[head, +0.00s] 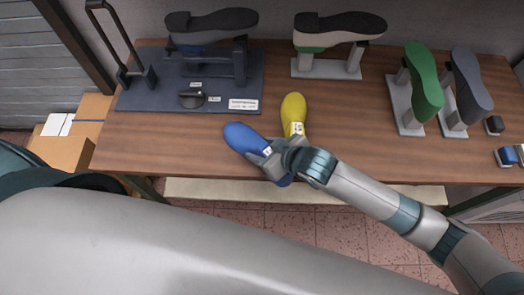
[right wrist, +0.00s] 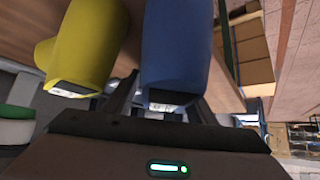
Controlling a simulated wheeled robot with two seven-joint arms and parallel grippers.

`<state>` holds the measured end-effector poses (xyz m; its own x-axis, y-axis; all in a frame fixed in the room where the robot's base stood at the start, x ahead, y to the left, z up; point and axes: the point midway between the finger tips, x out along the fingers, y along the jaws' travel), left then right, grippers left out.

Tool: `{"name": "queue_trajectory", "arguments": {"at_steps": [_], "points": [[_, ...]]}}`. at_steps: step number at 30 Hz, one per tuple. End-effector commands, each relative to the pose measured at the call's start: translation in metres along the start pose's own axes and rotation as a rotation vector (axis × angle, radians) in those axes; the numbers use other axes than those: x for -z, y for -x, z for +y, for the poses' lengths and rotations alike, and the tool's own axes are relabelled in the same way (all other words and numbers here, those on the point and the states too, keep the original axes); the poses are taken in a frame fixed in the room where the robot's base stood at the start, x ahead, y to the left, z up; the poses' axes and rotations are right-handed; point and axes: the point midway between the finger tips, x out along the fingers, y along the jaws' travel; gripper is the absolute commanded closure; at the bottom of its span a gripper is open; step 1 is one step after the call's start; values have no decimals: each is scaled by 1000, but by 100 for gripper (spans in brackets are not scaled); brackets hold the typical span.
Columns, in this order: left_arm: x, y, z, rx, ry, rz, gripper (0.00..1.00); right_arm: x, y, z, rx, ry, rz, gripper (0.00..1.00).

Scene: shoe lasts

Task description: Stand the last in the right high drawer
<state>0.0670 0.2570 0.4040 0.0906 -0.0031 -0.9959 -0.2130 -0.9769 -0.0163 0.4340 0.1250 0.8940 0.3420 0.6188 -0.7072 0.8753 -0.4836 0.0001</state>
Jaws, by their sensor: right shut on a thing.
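A blue last (head: 245,137) lies near the front edge of the table, its toe pointing back left. My right gripper (head: 272,160) is shut on it near its heel end. In the right wrist view the blue last (right wrist: 178,50) sits between the two fingers of my right gripper (right wrist: 160,100). I cannot tell whether it touches the tabletop. A yellow last (head: 293,110) is close beside it on the right, and it also shows in the right wrist view (right wrist: 85,40). My left gripper is out of view. No drawer is clearly visible.
A dark stand (head: 130,93) with a shoe and a knob is at the back left of the table (head: 345,120). A dark-soled shoe on a stand (head: 325,68), a green last (head: 424,80) and a grey last (head: 470,85) stand behind and right. Cardboard boxes (head: 65,148) are at left.

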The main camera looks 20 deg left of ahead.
Motion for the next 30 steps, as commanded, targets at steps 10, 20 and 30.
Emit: {"name": "queue_trajectory", "arguments": {"at_steps": [10, 20, 30], "points": [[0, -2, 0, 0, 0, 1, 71, 7, 5, 0, 0, 1, 6, 100], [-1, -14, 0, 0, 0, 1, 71, 38, 35, 0, 1, 2, 8, 100], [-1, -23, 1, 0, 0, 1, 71, 69, 67, 0, 0, 1, 6, 100]]}}
